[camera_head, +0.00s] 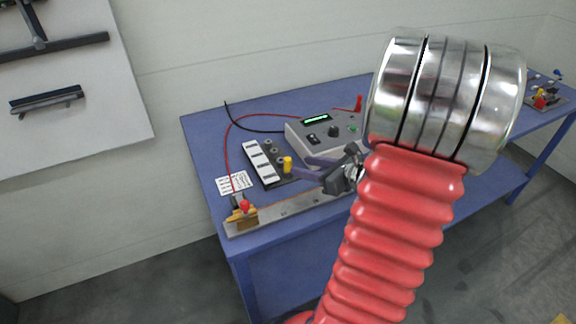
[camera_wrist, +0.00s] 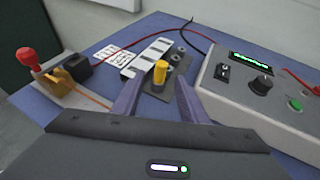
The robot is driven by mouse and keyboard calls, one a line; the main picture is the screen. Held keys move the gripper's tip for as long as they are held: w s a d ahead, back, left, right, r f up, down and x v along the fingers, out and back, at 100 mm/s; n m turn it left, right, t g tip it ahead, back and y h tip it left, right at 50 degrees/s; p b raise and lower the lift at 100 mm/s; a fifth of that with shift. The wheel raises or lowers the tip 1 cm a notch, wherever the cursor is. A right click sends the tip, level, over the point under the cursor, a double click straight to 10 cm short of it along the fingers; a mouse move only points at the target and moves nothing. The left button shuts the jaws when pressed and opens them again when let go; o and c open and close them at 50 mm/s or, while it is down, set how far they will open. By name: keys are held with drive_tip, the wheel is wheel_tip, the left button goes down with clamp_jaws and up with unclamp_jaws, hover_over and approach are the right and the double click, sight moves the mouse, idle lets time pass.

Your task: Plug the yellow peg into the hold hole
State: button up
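The yellow peg (camera_wrist: 160,73) stands upright on a dark plate (camera_wrist: 154,92) with a row of round sockets (camera_wrist: 178,57). The peg also shows in the head view (camera_head: 288,164), just off my fingertips. My gripper (camera_wrist: 157,90) is open, with one purple finger on each side of the peg's line in the wrist view. I see no finger touching the peg. In the head view my gripper (camera_head: 300,167) reaches in from the right. A white label strip (camera_wrist: 150,56) runs beside the sockets; its writing is too small to read, so I cannot tell which is the hold hole.
A grey meter box (camera_head: 325,135) with a lit display, knob and green button stands right of the plate. A clamp with a red knob (camera_head: 245,206) sits on a metal bar at the front left. Red and black cables loop behind on the blue table (camera_head: 205,130).

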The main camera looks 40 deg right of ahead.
sight(290, 162)
drive_tip(key=shift+x, duration=1.4)
drive_tip(key=shift+w, duration=0.1)
drive_tip(key=shift+x, duration=2.55)
drive_tip(key=shift+c, duration=0.3)
clamp_jaws()
